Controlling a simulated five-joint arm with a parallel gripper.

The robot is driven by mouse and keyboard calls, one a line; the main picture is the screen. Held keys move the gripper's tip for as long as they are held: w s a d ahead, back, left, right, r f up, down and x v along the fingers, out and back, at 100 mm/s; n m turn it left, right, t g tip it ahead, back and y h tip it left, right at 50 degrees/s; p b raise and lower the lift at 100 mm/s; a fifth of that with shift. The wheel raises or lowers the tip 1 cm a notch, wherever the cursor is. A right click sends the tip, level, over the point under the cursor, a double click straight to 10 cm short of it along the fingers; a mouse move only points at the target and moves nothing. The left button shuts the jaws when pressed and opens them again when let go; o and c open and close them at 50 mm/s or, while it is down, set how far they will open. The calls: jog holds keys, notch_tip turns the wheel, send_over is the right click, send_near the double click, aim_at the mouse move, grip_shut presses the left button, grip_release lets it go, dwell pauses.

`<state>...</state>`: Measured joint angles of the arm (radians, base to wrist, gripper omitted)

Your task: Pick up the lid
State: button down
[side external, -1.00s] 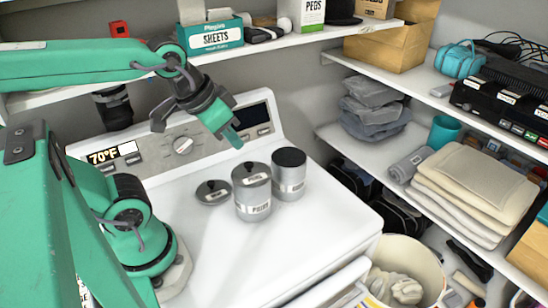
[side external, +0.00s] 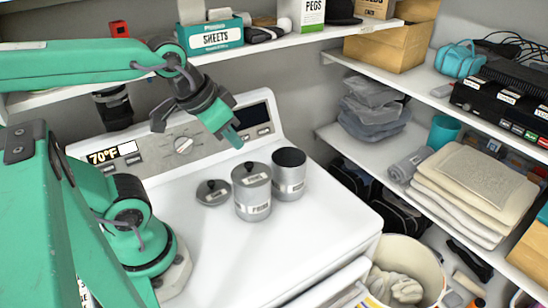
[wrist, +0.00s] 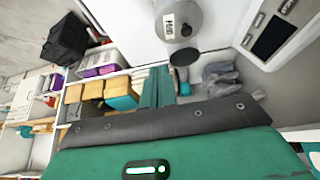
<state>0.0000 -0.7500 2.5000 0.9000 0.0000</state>
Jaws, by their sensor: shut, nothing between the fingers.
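A loose dark grey lid (side external: 213,192) with a knob lies flat on the white machine top in the side external view. To its right stands a grey labelled canister (side external: 253,203) with a lid on it. Behind that, further right, is a second grey canister (side external: 289,182) with no lid and a dark inside. My gripper (side external: 235,139) is shut and empty, tilted down, above and behind the canisters, apart from the lid. In the wrist view my gripper (wrist: 157,88) is a green strip. A grey labelled round object (wrist: 178,22) is partly cut off at the top there.
The machine's control panel (side external: 183,146) rises behind the lid. A shelf with a teal sheets box (side external: 210,37) is above. Right shelves hold folded towels (side external: 470,185) and grey bags (side external: 372,105). A bin (side external: 415,257) stands at the lower right. The machine's front top is clear.

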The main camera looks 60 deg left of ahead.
grip_release()
dwell(0.3)
jog(key=shift+a, duration=0.1)
jog(key=m+g, duration=0.3)
jog(key=g, duration=0.2)
send_over(211, 184)
notch_tip(211, 184, down, 16)
jog(key=shift+r, duration=0.1)
jog(key=shift+f+g, duration=0.3)
jog(key=shift+f, duration=0.15)
jog(key=shift+f, duration=0.1)
jog(key=shift+f, duration=1.2)
